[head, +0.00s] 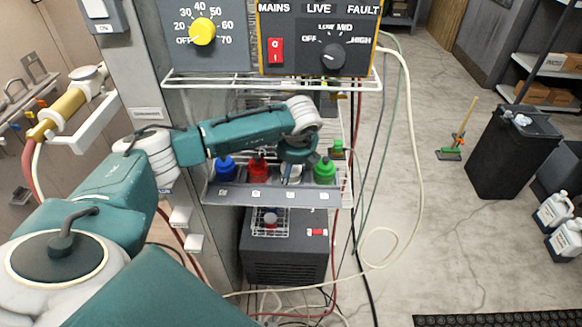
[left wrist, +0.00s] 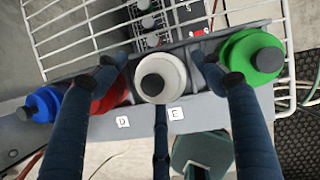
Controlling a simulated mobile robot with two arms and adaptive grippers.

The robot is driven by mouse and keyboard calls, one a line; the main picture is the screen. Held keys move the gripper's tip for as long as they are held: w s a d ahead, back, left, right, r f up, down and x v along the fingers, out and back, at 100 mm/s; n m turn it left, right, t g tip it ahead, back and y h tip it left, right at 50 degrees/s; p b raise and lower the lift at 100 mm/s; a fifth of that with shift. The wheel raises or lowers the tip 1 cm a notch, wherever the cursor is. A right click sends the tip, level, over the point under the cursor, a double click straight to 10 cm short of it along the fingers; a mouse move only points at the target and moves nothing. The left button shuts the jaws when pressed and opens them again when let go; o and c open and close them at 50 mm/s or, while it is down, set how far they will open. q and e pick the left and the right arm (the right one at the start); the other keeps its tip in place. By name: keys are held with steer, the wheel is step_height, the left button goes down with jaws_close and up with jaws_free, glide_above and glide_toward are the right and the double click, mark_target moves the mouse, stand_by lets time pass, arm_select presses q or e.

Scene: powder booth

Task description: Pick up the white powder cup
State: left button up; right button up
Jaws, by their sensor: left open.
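The white powder cup (left wrist: 172,78) with a dark cap stands upright in the grey rack, between the red cup and the green cup. In the head view only a small part of the white cup (head: 295,172) shows below my left wrist. My left gripper (left wrist: 153,62) is open, its dark fingers spread to either side of the white cup, with a third finger in front. I cannot tell whether any finger touches the cup. My right gripper is in neither view.
The rack (head: 265,194) also holds a blue cup (head: 226,168), a red cup (head: 258,169) and a green cup (head: 325,171) close by. A wire shelf (head: 270,84) with control boxes sits above. Hoses and cables hang to the right.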

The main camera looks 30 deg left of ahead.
arm_select(q)
steer(key=c, duration=1.1)
steer(key=shift+o, duration=0.2)
